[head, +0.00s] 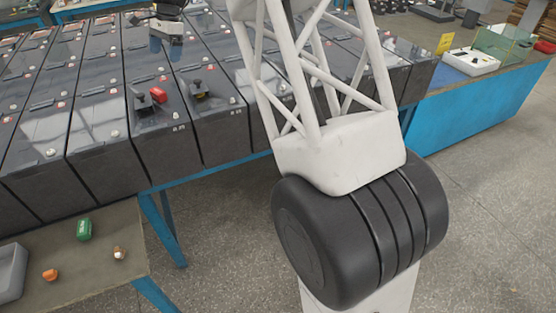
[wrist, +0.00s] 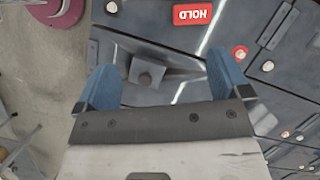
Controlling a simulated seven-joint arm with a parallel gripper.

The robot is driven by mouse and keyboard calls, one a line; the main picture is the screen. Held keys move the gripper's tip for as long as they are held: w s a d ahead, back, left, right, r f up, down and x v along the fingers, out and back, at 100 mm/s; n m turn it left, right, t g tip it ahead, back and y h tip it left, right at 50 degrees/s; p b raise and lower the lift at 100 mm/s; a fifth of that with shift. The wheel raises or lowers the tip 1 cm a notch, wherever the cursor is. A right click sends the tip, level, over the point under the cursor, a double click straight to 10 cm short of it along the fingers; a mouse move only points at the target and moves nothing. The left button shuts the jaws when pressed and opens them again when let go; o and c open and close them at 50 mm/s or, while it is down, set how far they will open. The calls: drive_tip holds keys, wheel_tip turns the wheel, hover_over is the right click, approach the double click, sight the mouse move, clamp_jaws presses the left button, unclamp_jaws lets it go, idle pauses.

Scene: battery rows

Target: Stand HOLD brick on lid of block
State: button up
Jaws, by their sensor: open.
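In the head view a red brick (head: 158,95) rests on the lid of a dark battery block (head: 152,125), beside a dark terminal fitting (head: 141,104). My gripper (head: 167,47) is above the rows, farther back than the brick in the head view. Its blue fingers are apart and empty in the wrist view (wrist: 165,85), with a grey square fitting (wrist: 147,76) showing between them.
Several dark battery blocks stand side by side on a blue-framed bench. A second dark fitting (head: 200,90) rises from the neighbouring lid.

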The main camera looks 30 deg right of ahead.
drive_tip(key=s+d+r+n+t+h, duration=0.1)
drive_tip(key=s+d+r+n, duration=0.15)
drive_tip(key=s, duration=0.75)
drive_tip(key=s+d+r+n, duration=0.1)
drive_tip(key=s+d+r, duration=0.15)
drive_tip(key=s, duration=0.75)
drive_tip(key=s+d+r+n+t+h, duration=0.1)
drive_tip(key=s+d+r+n, duration=0.15)
drive_tip(key=s, duration=0.75)
drive_tip(key=s+d+f+n, duration=0.1)
drive_tip(key=s+f+n, duration=0.1)
drive_tip(key=s, duration=0.7)
drive_tip(key=s+d+f+n+t+h, duration=0.1)
drive_tip(key=s+f+n, duration=0.1)
drive_tip(key=s, duration=0.8)
drive_tip(key=s+d+f+n+t+h, duration=0.1)
drive_tip(key=s+f, duration=0.3)
drive_tip(key=s, duration=0.6)
drive_tip(key=shift+d+f+n, duration=0.35)
drive_tip(key=shift+n, duration=0.15)
